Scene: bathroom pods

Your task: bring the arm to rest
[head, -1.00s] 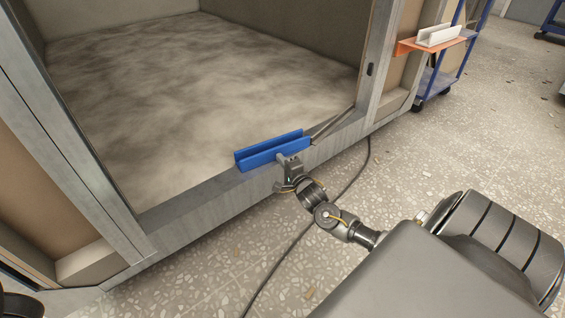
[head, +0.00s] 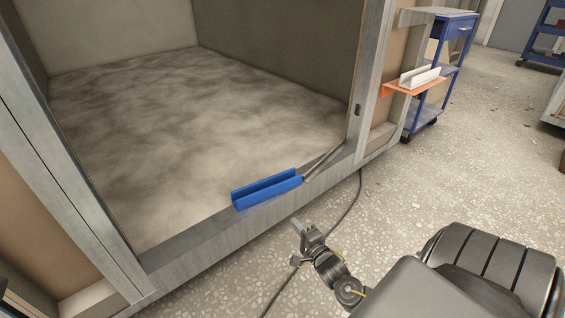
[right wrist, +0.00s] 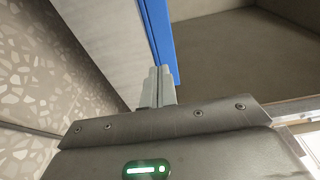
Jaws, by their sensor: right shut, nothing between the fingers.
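My right gripper (head: 302,228) is shut and empty. In the head view it hangs over the floor just outside the pod's front sill, apart from the blue channel piece. Its closed fingers (right wrist: 158,88) show in the right wrist view, with the blue piece (right wrist: 158,40) beyond them. In the head view the blue channel piece (head: 266,190) sits on the pod's sill (head: 205,246), lying along it. My left gripper is not in view.
A grey metal strip (head: 322,163) lies on the sill right of the blue piece. An orange shelf (head: 414,88) with a white channel piece (head: 420,75) juts from the pod wall. A blue cart (head: 450,30) stands behind. A dark cable (head: 348,205) crosses the open speckled floor.

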